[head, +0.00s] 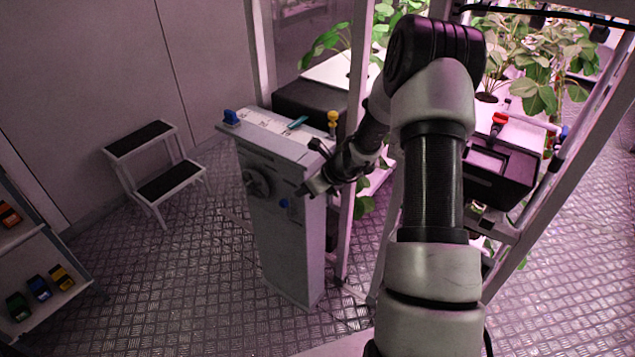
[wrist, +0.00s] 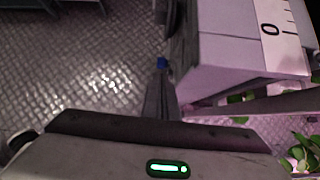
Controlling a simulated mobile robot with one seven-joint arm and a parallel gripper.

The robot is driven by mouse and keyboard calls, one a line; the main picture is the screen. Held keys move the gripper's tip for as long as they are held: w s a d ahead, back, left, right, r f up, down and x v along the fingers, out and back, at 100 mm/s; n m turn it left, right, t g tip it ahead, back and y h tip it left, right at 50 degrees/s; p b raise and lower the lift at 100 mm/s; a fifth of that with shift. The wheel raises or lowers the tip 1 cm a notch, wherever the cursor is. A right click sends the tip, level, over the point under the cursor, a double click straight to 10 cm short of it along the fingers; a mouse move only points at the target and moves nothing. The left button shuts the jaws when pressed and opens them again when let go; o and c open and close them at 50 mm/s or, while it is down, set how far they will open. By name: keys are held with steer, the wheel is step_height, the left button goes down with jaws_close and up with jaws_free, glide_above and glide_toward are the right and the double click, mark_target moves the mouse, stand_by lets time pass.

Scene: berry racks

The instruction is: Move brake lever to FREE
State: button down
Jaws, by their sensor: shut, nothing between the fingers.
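A grey pedestal (head: 285,255) stands left of my arm in the head view. A small blue knob (head: 284,203) sits low on its front face, just beside my gripper (head: 303,191). It may be the brake lever's end; no FREE label can be read. In the wrist view the blue knob (wrist: 161,62) shows just beyond the tips of my gripper (wrist: 160,72). My gripper is shut and empty. Whether it touches the knob cannot be told. A dark round handwheel (head: 257,182) is on the same face, left of the knob.
On the pedestal top are a blue block (head: 231,117), a teal piece (head: 298,122) and a yellow knob (head: 333,118). A rack post (head: 357,110) stands close behind my forearm. A step stool (head: 165,170) stands at left. Floor in front of the pedestal is clear.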

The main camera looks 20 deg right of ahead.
steer(key=v, duration=0.8)
steer(key=shift+d+f+p, duration=0.2)
steer(key=shift+p, duration=0.15)
